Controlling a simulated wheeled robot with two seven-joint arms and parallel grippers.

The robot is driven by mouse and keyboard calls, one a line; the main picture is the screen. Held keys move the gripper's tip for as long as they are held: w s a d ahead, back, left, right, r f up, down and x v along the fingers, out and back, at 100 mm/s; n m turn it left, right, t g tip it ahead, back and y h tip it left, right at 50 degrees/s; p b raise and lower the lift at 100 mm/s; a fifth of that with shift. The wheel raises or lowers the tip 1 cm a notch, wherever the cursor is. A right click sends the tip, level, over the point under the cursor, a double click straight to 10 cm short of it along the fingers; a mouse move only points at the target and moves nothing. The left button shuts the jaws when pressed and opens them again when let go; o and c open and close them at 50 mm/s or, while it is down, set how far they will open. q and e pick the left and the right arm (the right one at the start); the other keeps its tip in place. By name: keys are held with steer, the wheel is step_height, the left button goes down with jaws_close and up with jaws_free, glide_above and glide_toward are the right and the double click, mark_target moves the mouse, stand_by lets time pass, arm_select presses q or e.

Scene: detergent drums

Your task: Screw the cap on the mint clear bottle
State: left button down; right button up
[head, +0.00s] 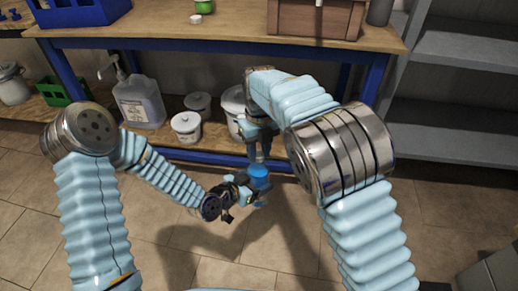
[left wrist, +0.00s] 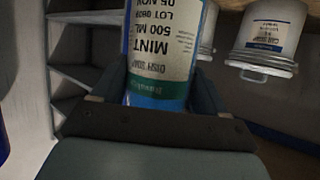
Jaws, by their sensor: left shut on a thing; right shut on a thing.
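The mint bottle (left wrist: 160,45) has blue contents and a pale label reading MINT, 500 ML; it fills the middle of the left wrist view. In the head view it is a small blue shape (head: 260,181) above the floor. My left gripper (head: 246,189) is shut around the bottle; the dark fingers also flank it in the left wrist view (left wrist: 160,100). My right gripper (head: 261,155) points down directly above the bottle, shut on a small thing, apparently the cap. The fingers hide most of it, and I cannot tell whether it touches the bottle neck.
Grey shelves (head: 465,60) stand right.

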steer(key=shift+s+a+f+m, duration=0.1)
steer(key=shift+m, duration=0.6)
steer(key=shift+r+m, duration=0.2)
steer(key=shift+m, duration=0.5)
steer(key=o, duration=1)
steer(key=shift+r, duration=0.1)
steer(key=shift+w+r, duration=0.2)
steer(key=shift+r, duration=1.95)
steer(key=shift+c, duration=0.3)
